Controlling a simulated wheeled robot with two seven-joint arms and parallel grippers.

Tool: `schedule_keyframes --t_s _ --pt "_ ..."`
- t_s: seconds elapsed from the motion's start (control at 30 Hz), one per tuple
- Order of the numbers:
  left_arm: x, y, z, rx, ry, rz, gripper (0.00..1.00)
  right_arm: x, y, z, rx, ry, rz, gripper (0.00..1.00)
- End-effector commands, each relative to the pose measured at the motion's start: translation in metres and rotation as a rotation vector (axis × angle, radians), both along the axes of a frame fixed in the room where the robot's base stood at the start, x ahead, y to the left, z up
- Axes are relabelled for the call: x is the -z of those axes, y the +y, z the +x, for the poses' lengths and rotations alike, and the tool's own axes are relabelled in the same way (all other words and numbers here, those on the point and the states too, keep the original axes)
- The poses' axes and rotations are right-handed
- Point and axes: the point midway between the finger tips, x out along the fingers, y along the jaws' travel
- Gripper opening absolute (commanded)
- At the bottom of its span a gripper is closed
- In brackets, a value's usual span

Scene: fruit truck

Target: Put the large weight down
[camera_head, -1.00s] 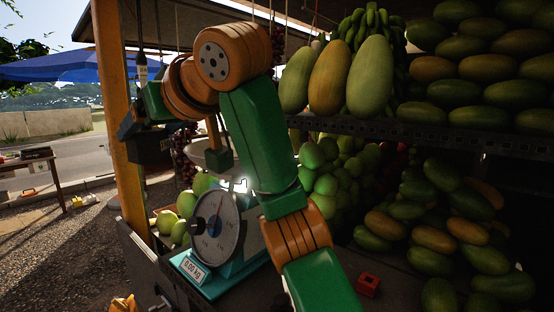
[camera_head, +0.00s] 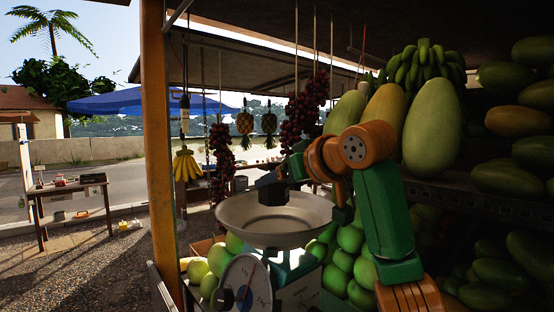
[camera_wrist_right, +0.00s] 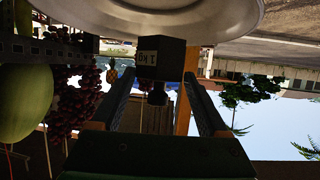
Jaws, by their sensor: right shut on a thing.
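The large weight is a dark block with pale lettering (camera_wrist_right: 160,58), held in my right gripper (camera_wrist_right: 158,80) in the right wrist view. In the head view the dark weight (camera_head: 272,197) shows small above the scale pan (camera_head: 240,232). I cannot tell whether it touches the pan. My right gripper (camera_head: 285,180) is shut on it, and the arm comes in from the lower right. The pan (camera_wrist_right: 160,27) also fills the top of the inverted wrist view. The scale's dial (camera_head: 245,287) is partly cut off below. My left gripper is not in view.
Green fruit (camera_head: 350,240) lies around the scale. Large melons (camera_head: 432,125) sit on the shelf at the right. Grapes (camera_head: 305,108) and pineapples (camera_head: 245,123) hang behind the pan. An orange post (camera_head: 160,150) stands at the left.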

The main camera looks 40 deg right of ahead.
Motion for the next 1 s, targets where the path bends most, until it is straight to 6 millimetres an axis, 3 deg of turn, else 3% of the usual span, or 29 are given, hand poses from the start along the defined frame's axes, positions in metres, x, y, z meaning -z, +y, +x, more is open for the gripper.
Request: schedule_keyframes --t_s 0.1,0.2,0.33,0.5,0.73,0.77,0.83,1.0 --pt "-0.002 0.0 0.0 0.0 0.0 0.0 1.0 0.024 -0.013 0.014 0.002 0.001 -0.001 0.0" --pt "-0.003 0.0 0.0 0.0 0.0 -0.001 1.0 0.035 -0.019 0.022 0.0 -0.003 0.0 0.0" --pt "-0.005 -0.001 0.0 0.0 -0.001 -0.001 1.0 0.047 -0.025 0.029 -0.001 -0.003 0.0 0.0" --pt "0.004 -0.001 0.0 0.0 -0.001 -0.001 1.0 0.077 -0.026 0.029 0.0 -0.004 -0.002 0.0" --pt "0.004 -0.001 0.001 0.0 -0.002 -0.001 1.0 0.077 -0.025 0.029 -0.001 -0.007 -0.001 0.0" --pt "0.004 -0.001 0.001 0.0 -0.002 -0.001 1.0 0.079 -0.025 0.029 -0.001 0.0 -0.001 0.83" --pt "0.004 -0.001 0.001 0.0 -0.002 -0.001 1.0 0.079 -0.025 0.029 -0.001 0.0 -0.001 1.0" --pt "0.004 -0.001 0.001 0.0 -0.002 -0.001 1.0 0.079 -0.025 0.029 -0.001 0.0 -0.001 1.0"
